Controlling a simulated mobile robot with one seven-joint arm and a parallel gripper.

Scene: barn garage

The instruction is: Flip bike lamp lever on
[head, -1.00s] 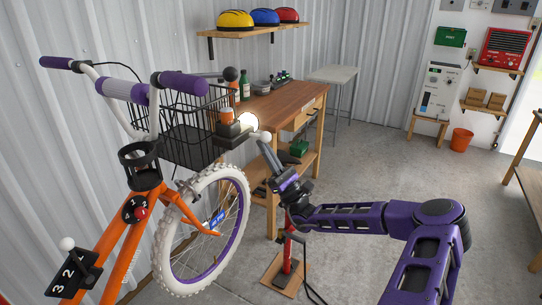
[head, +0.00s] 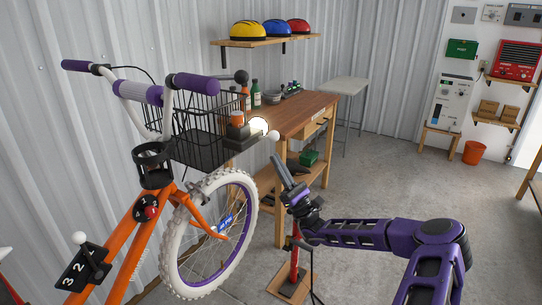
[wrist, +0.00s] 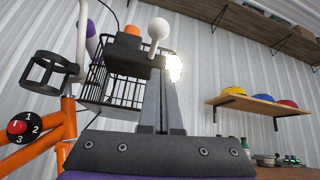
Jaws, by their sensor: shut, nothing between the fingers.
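The bike lamp is a black box (head: 240,135) with a glowing white lens (head: 258,126) at the front of the bike's basket. Its lever ends in a white ball (head: 273,135) beside the lens. In the wrist view, the lever's white ball (wrist: 158,28) stands upright above the lamp body (wrist: 130,48), with the lit lens (wrist: 174,68) to its right. My gripper (head: 277,160) is shut and empty, its fingers pointing up, a little below the ball and apart from it. The shut fingers (wrist: 158,90) overlap part of the lamp in the wrist view.
The orange bike (head: 110,240) with its black basket (head: 190,148) stands along the left wall. A wooden workbench (head: 300,112) is behind my gripper. A red stand (head: 294,262) rises from the floor below my arm. The floor to the right is open.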

